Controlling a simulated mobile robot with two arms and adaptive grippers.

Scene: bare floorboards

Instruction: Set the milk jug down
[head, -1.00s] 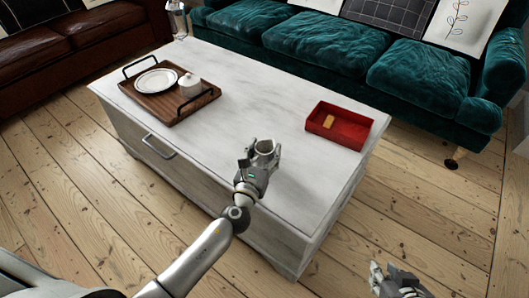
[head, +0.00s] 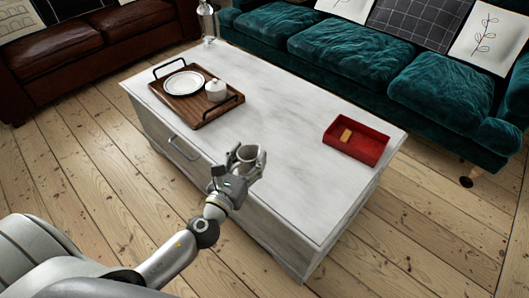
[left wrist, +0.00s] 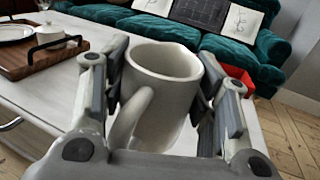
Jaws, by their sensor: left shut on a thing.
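The milk jug (head: 247,155) is a small off-white vessel with a handle on its side. My left gripper (head: 238,168) is shut on it and holds it near the front long edge of the white coffee table (head: 300,125). In the left wrist view the jug (left wrist: 160,90) is upright between the two fingers of the left gripper (left wrist: 158,100), with its handle toward the camera. Its base is hidden, so I cannot tell whether it touches the table top. My right gripper is out of view.
A wooden tray (head: 183,113) with a white plate (head: 184,83) and a lidded white pot (head: 216,90) stands at the table's left. A red box (head: 368,148) holding a small tan block (head: 346,135) is at the right. The table's middle is clear. A green sofa (head: 350,60) stands behind.

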